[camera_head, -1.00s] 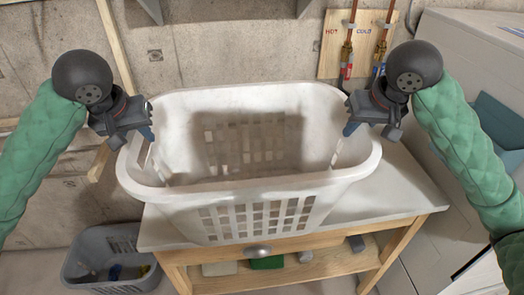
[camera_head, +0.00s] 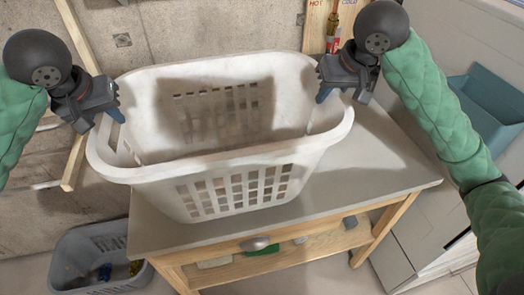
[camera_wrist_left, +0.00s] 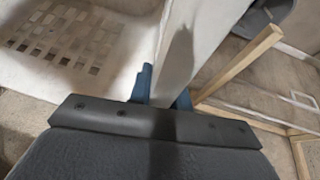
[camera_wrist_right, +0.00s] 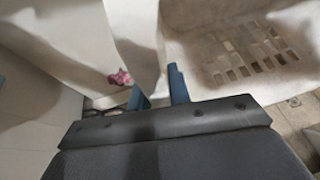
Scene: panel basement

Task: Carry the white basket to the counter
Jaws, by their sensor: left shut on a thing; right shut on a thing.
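The white basket (camera_head: 215,165) is upright and looks empty in the head view, over the left part of the grey-topped wooden counter (camera_head: 375,175). I cannot tell whether its bottom touches the top. My left gripper (camera_head: 117,113) is shut on the basket's left rim. My right gripper (camera_head: 323,93) is shut on its right rim. In the left wrist view, the blue fingertips (camera_wrist_left: 160,88) are around the basket wall (camera_wrist_left: 180,55). In the right wrist view, the fingertips (camera_wrist_right: 160,90) are likewise at the wall (camera_wrist_right: 140,50). The basket hides the counter's back left part.
A grey basket (camera_head: 75,265) with small dark and yellow items stands on the floor left of the counter. A wooden post (camera_head: 85,45) and pipes (camera_head: 333,35) are at the wall behind. A white appliance and a teal bin (camera_head: 490,105) are at right. The counter's right side is clear.

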